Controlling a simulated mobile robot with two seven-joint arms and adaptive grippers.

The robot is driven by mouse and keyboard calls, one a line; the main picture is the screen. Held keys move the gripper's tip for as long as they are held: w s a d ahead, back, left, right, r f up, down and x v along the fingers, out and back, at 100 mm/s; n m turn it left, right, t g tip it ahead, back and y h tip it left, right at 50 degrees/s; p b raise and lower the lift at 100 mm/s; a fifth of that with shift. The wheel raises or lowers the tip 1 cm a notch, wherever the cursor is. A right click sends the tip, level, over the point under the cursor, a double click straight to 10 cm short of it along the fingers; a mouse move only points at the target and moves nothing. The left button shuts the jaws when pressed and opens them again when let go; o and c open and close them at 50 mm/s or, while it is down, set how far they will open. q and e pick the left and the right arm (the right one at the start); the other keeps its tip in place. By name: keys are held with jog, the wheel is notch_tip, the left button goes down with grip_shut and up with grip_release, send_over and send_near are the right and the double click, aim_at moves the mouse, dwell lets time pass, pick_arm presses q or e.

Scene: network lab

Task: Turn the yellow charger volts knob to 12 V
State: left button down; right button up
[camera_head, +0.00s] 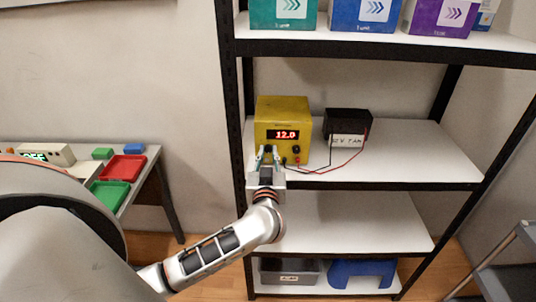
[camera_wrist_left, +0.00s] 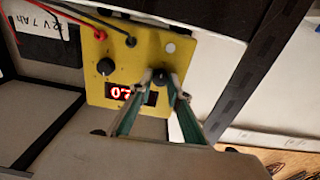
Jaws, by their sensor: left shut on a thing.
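The yellow charger (camera_head: 284,112) stands on the shelf, and its red display (camera_head: 284,134) reads 12.0. In the left wrist view the charger (camera_wrist_left: 134,53) appears upside down, its display (camera_wrist_left: 121,92) partly covered by a finger. My left gripper (camera_head: 268,156) is at the lower left of the charger's front. In the left wrist view its fingers (camera_wrist_left: 161,86) are shut on a dark knob (camera_wrist_left: 160,76). A second black knob (camera_wrist_left: 105,66) sits free beside it. Knob lettering is too small to read. My right gripper is not in view.
A black battery (camera_head: 348,121) labelled 12V 7Ah stands right of the charger, joined to it by red and black leads (camera_head: 336,167). A black shelf post (camera_head: 232,130) rises close left of the charger. The shelf's right part (camera_head: 425,155) is clear.

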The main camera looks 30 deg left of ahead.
pick_arm(q)
jog(key=shift+m, duration=0.3)
jog(key=c, duration=1.9)
grip_release()
jog(key=v, duration=1.2)
jog(key=shift+s+r, duration=0.1)
